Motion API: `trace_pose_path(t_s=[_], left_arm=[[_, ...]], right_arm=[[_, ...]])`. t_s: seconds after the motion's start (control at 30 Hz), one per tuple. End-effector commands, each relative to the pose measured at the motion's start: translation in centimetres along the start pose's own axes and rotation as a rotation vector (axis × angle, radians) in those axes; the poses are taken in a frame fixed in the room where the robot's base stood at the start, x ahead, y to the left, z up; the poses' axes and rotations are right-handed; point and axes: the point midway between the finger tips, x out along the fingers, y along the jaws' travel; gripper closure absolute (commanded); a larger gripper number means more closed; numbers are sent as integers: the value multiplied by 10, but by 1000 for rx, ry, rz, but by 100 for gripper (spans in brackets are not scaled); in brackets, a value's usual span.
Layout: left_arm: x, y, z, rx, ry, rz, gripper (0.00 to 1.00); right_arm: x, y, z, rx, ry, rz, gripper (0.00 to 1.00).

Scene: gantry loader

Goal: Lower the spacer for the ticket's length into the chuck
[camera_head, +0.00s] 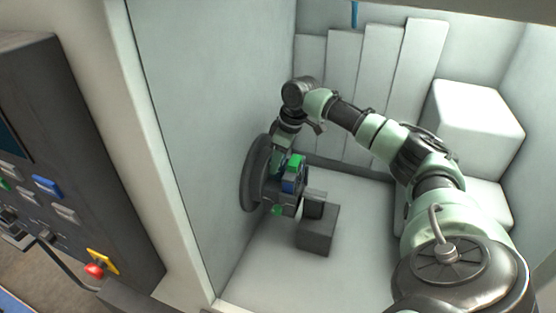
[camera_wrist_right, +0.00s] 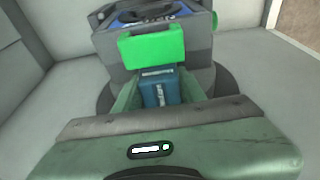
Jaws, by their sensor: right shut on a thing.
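The chuck (camera_head: 255,175) is a dark round disc on the machine's left wall, with grey blocks and bright green jaw pieces (camera_head: 297,163) on its face. In the right wrist view a green jaw piece (camera_wrist_right: 152,47) lies just beyond the fingers, on the grey chuck body (camera_wrist_right: 197,52). My right gripper (camera_wrist_right: 160,92) is shut on a blue block with a pale label, the spacer (camera_wrist_right: 160,90). The spacer is close to the green piece; whether they touch, and its lower end, cannot be told. In the head view my right gripper (camera_head: 278,153) is at the chuck's top. My left gripper is out of view.
A dark grey block (camera_head: 318,232) stands on the machine floor right of the chuck. White boxes (camera_head: 478,125) fill the right side, and tall pale panels line the back. A control panel (camera_head: 60,170) with buttons is outside at left. The floor near the front is clear.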

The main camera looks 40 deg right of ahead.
Motion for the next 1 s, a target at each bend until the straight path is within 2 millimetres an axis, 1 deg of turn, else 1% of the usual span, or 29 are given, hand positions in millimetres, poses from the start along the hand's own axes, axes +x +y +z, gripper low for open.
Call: trace_pose_path(t_s=[0.7,0.73,0.77,0.8,0.83,1.0], left_arm=[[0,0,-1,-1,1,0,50],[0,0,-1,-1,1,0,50],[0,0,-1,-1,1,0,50],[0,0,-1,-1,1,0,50],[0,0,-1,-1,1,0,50],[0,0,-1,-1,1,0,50]], right_arm=[[10,0,2,0,1,0,100],[10,0,2,0,1,0,57],[10,0,2,0,1,0,49],[10,0,2,0,0,0,38],[10,0,2,0,0,0,35],[10,0,3,0,0,0,35]])
